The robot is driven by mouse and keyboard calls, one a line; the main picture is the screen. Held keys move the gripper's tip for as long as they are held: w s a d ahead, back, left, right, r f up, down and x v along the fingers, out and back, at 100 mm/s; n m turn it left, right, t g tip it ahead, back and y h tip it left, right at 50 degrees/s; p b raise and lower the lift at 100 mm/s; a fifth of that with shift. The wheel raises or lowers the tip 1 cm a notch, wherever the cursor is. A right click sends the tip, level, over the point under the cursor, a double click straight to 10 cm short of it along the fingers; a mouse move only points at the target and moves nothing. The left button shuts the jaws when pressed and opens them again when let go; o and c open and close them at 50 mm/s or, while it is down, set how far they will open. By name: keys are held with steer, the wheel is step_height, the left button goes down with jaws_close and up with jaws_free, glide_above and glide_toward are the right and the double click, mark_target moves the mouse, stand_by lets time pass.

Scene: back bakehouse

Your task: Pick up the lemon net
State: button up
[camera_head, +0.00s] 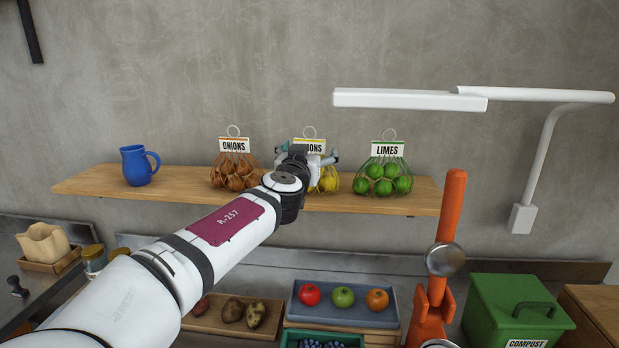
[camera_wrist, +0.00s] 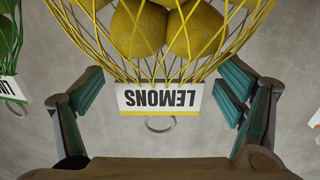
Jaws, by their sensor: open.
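The lemon net (camera_head: 327,182) is a yellow mesh bag of lemons on the wooden shelf, partly hidden behind my arm and gripper in the head view. Its label shows only in part there. In the wrist view the lemon net (camera_wrist: 165,28) appears upside down, with its LEMONS card (camera_wrist: 160,98) and ring in plain sight. My gripper (camera_head: 307,158) is at the upper part of the net. In the wrist view my gripper (camera_wrist: 160,92) is open, with one finger on each side of the card. I cannot tell whether a finger touches the mesh.
On the shelf (camera_head: 95,182), the onion net (camera_head: 234,172) stands close left of the lemon net and the lime net (camera_head: 384,180) close right. A blue jug (camera_head: 138,166) is farther left. A white lamp (camera_head: 410,99) reaches over the right side. An orange press (camera_head: 446,240) stands below.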

steer(key=c, duration=2)
steer(key=shift+d, duration=0.1)
steer(key=shift+r, duration=0.35)
steer(key=r+p, duration=0.1)
steer(key=s+r+p, duration=0.1)
steer(key=r+p, duration=0.1)
steer(key=shift+s+r, duration=0.1)
steer(key=shift+s, duration=0.15)
steer(key=s+r+p, duration=0.1)
steer(key=s+p, duration=0.4)
steer(key=s, duration=0.9)
steer(key=shift+s+a+p, duration=0.25)
steer(key=shift+a+p, duration=0.05)
steer(key=shift+p, duration=0.1)
